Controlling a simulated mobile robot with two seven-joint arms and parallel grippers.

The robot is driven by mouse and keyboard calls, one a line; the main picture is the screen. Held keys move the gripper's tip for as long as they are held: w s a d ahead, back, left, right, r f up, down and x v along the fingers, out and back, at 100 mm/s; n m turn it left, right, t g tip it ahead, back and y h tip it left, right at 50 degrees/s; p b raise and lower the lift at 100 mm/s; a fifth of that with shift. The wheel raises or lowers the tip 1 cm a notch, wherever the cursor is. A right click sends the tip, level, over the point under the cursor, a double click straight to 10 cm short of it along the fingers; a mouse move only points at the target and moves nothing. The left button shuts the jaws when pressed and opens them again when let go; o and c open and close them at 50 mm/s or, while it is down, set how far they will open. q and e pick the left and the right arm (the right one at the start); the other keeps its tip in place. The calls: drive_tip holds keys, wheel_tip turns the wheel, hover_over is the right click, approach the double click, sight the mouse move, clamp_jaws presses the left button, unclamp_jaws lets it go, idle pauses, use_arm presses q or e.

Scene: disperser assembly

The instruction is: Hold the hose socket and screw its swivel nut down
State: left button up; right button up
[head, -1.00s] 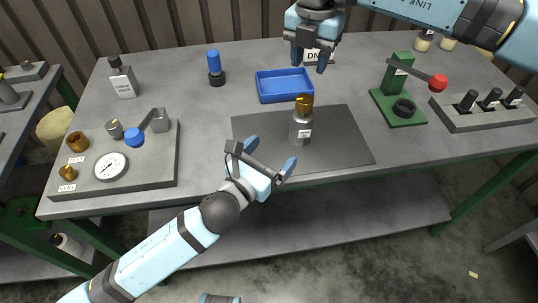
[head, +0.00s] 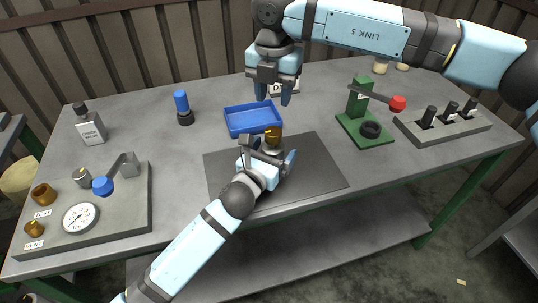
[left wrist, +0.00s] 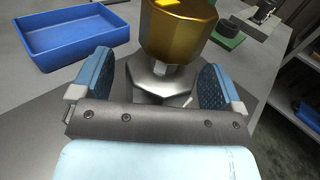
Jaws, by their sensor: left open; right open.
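The hose socket, a grey hexagonal body with a brass swivel nut (head: 274,131) on top, stands upright on the dark mat (head: 315,172). In the left wrist view the brass nut (left wrist: 178,32) sits above the silver body (left wrist: 160,82). My left gripper (head: 268,158) is open at the socket, with one blue finger on each side of the grey body and visible gaps. It hides much of the body in the head view. My right gripper (head: 272,96) is open and empty, pointing down above the back of the blue tray, beyond the nut.
An empty blue tray (head: 230,122) lies behind the mat. A green stand (head: 362,122) with a red-knobbed lever is on the right, beside a grey block (head: 440,130) with black pegs. A gauge panel (head: 120,215) is at the left.

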use_arm(q)
drive_tip(key=c, duration=1.4)
drive_tip(key=o, duration=0.5)
drive_tip(key=c, duration=0.4)
